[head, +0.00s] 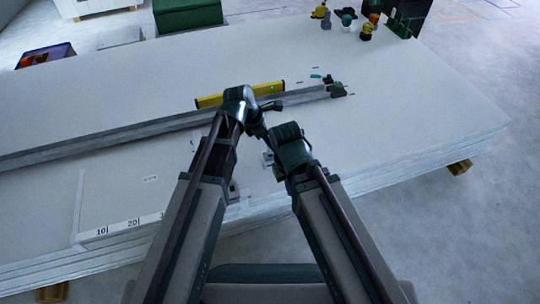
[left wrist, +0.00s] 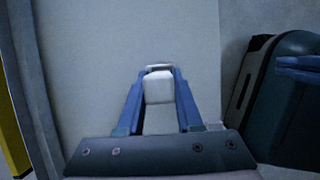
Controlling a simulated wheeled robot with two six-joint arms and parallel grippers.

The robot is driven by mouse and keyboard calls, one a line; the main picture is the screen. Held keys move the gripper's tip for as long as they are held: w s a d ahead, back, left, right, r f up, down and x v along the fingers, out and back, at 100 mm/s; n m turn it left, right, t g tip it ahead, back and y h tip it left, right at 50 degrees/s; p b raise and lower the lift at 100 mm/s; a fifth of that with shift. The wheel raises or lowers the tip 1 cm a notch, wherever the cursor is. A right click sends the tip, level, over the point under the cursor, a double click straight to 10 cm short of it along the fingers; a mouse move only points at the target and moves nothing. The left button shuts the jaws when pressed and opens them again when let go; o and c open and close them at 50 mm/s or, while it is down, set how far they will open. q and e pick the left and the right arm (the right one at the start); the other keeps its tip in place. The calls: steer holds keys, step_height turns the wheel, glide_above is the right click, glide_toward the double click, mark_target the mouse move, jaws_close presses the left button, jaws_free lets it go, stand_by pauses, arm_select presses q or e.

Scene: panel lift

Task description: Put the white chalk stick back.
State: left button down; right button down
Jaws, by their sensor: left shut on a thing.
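The white chalk stick (left wrist: 159,88) shows in the left wrist view as a pale block between the blue fingers of my left gripper (left wrist: 160,70). The gripper is shut on it, over a pale panel surface. In the head view the chalk is hidden or too small to make out; my left arm's wrist is near the middle of the panel stack (head: 420,110), just in front of the yellow level. My right gripper sits close beside it to the right. Blue finger parts of the right gripper (left wrist: 300,67) show at the right edge of the left wrist view, but their opening is unclear.
A yellow level (head: 268,89) and a long grey rail (head: 130,131) lie across the panels. A dark green piece (head: 337,90) sits at the rail's right end. Several small coloured items (head: 347,18) stand at the far right.

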arm_select(q)
steer(key=shift+f, duration=0.15)
step_height(320, 180, down, 4)
steer(key=b, duration=0.3)
steer(key=shift+b, duration=0.4)
steer(key=shift+r, duration=0.2)
steer(key=shift+f, duration=0.15)
steer(key=c, duration=0.6)
jaws_free()
steer(key=p+v, duration=1.1)
steer(key=v, duration=0.1)
steer(key=shift+r, duration=0.25)
